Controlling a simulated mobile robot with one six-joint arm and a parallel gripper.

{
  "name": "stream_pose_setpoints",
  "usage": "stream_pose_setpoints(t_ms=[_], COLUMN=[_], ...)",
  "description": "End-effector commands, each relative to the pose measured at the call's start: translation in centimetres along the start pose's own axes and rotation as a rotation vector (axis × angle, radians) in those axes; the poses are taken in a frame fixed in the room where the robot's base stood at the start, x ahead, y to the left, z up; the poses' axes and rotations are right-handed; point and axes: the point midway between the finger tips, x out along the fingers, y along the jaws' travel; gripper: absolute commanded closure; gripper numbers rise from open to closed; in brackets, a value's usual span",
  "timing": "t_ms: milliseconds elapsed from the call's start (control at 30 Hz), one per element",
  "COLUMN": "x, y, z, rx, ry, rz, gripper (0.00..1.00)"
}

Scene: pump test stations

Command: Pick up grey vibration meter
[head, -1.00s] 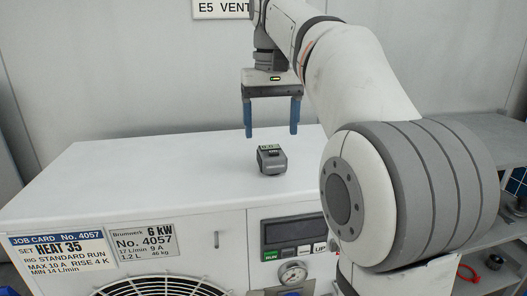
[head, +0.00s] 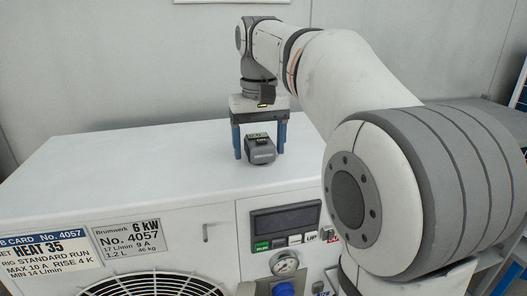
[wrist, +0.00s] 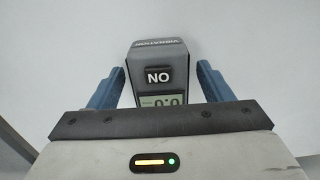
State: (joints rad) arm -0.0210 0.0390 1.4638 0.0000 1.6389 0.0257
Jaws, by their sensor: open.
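The grey vibration meter (head: 261,150) sits on the white top of the pump unit (head: 120,165), near its front edge. In the wrist view the meter (wrist: 158,72) shows the word VIBRATION, a black patch reading NO and a small display reading 0:0, partly covered by my gripper body. My gripper (head: 260,155) is open and points down, with one blue finger on each side of the meter. In the wrist view the fingers (wrist: 160,85) stand to the left and right of it, with a gap showing on both sides.
The unit's front carries a job card (head: 45,250), a plate for No. 4057 (head: 130,237), a control panel (head: 285,222), a pressure gauge (head: 285,263) and a fan grille (head: 155,285). The top left of the meter is clear. A grey wall (head: 110,70) stands behind.

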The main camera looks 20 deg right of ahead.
Motion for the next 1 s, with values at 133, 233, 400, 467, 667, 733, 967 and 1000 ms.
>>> stream_pose_setpoints(t_ms=[133,233,400,467,667,733,967,1000], x=[-0.02,-0.03,-0.04,-0.04,-0.05,-0.05,-0.12,-0.16], y=[-0.03,-0.04,-0.05,-0.06,-0.08,-0.08,-0.10,-0.11], z=[0.00,0.00,-0.01,-0.01,0.00,0.00,0.00,-0.01], rx=[0.000,-0.001,-0.001,-0.001,-0.001,-0.001,-0.002,-0.002], ry=[0.000,0.000,0.000,0.000,0.000,0.000,0.002,0.002], rz=[0.000,0.000,0.000,0.000,0.000,0.000,0.000,0.000], gripper=[0.35,0.44,0.58,0.62,0.79,0.85,0.93,0.93])
